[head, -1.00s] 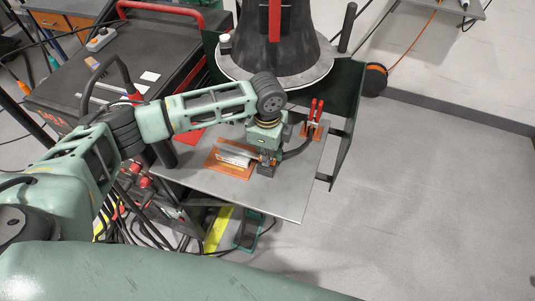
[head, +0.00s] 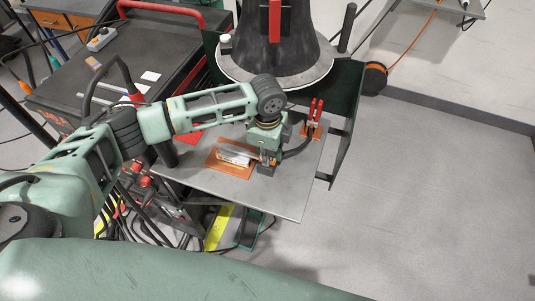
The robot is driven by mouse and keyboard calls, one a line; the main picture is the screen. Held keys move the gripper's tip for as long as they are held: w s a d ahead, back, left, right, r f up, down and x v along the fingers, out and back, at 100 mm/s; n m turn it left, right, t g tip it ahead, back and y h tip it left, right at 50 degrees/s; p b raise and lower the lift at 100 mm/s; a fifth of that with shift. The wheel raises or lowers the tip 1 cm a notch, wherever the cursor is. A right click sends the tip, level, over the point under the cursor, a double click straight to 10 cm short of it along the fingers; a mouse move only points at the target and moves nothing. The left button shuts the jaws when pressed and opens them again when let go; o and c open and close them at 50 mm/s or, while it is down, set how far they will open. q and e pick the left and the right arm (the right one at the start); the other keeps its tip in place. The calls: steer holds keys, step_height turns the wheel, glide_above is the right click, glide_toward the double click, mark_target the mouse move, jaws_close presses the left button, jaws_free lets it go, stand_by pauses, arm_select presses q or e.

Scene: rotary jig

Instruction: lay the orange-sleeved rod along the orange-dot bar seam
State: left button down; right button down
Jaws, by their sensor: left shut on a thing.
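My left gripper (head: 266,166) points down over the grey table, at the right end of an orange plate (head: 215,164). A pale metal bar (head: 235,158) lies on this plate. The gripper is shut on what seems to be the orange-sleeved rod, of which only a small orange bit shows by the fingers. The gripper body hides most of it. I cannot tell whether the rod touches the bar, and the seam and any orange dot are too small to make out. My right gripper is not in view.
A red-handled clamp (head: 315,112) stands on the table (head: 285,197) right of the gripper. A dark cone-shaped column (head: 290,45) rises behind. A dark green panel (head: 347,110) borders the right side. The table's front right corner is clear.

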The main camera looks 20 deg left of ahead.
arm_select(q)
steer(key=shift+f, duration=0.25)
steer(key=c, duration=1.7)
jaws_free()
steer(key=shift+o, duration=0.2)
steer(key=shift+r, duration=0.1)
step_height(320, 180, up, 12)
